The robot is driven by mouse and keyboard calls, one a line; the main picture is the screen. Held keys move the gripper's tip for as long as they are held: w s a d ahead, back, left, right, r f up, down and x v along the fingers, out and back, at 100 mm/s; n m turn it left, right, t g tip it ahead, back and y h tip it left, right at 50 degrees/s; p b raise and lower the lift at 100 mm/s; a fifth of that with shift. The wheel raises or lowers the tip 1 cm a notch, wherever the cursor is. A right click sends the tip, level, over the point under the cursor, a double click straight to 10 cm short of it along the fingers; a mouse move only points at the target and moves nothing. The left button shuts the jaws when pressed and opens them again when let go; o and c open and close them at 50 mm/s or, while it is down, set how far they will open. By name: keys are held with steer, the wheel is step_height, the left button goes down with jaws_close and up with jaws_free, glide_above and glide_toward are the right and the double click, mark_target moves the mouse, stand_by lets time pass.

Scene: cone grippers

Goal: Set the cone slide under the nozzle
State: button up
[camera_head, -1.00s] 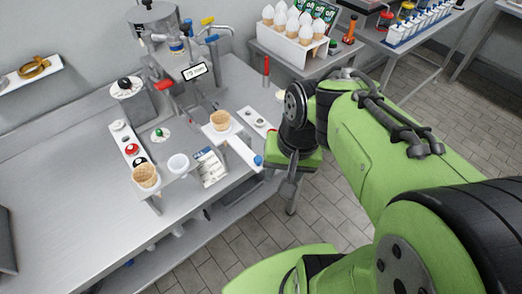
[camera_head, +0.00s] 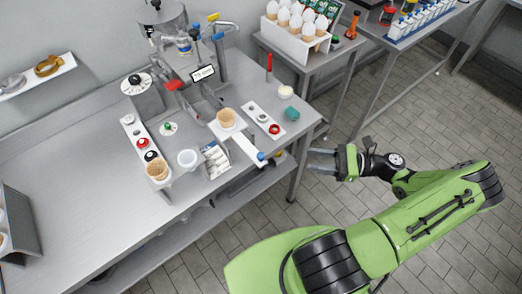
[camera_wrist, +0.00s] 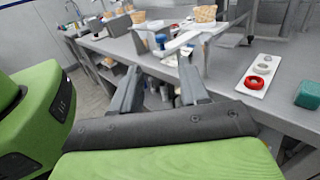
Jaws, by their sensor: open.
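The cone slide (camera_head: 242,143) is a white bar that reaches out past the front of the bench, with a blue knob (camera_head: 261,156) at its near end. A wafer cone (camera_head: 226,118) sits in its far end. The nozzle machine (camera_head: 180,55) stands behind it, and the cone looks to be in front of the machine; the nozzle itself is hard to make out. My gripper (camera_head: 322,161) is open and empty, off the bench edge to the right of the knob. In the wrist view its fingers (camera_wrist: 158,92) are spread, with the blue knob (camera_wrist: 160,40) beyond them.
A white strip with a red ring (camera_head: 274,129) and a teal block (camera_head: 291,114) lie right of the slide. A second cone (camera_head: 157,169) and a white cup (camera_head: 187,158) stand to the left.

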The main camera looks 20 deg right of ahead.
mark_target(261, 155)
steer(key=p+x, duration=0.1)
steer(key=x, duration=1.5)
steer(key=shift+f, duration=0.1)
steer(key=shift+c, duration=0.2)
jaws_close()
